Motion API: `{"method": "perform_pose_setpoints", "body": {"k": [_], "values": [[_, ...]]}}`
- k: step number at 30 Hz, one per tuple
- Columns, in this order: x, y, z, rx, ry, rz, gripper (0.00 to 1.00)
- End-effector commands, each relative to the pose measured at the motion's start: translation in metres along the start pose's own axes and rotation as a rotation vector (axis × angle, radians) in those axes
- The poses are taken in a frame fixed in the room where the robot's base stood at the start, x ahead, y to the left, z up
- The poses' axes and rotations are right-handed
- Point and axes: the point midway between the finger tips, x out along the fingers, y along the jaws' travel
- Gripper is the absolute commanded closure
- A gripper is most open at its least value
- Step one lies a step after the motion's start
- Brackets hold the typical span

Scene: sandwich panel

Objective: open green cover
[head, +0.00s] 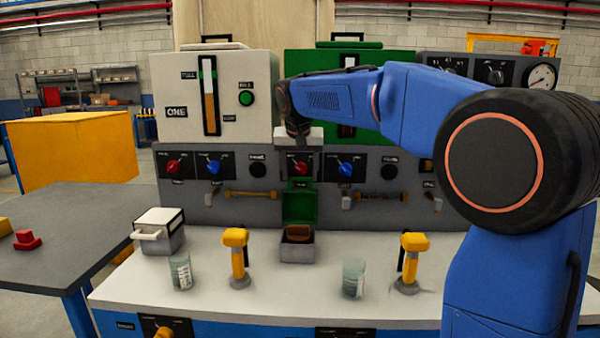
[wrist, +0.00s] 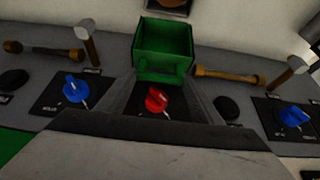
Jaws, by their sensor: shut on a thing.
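The green cover (head: 300,206) is a small box-shaped lid. It hangs folded down below a red knob (head: 300,167), its hollow side showing. It also shows in the wrist view (wrist: 163,45), at the top centre, with the red knob (wrist: 157,99) uncovered below it. My gripper (head: 300,138) is at the panel, just above the red knob in the head view. The red knob stands clear between the grey sides in the wrist view.
Blue knobs (head: 345,169) and a black button (head: 389,172) sit along the panel. A grey box with a brown block (head: 298,233) stands below the cover. Yellow-headed posts (head: 236,255) and glass beakers (head: 181,272) stand on the white worktop (head: 255,300).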

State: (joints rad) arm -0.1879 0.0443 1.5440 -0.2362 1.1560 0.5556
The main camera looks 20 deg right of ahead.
Motion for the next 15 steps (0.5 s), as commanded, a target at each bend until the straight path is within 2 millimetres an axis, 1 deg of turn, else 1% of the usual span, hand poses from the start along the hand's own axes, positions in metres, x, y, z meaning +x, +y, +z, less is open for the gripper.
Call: {"method": "perform_pose_setpoints", "body": {"k": [3, 7, 15], "values": [[-0.006, 0.0, 0.01, -0.003, 0.035, -0.002, 0.8], [-0.011, 0.0, 0.019, -0.002, 0.037, -0.001, 0.8], [-0.012, 0.0, 0.022, -0.001, 0.035, 0.0, 0.8]]}}
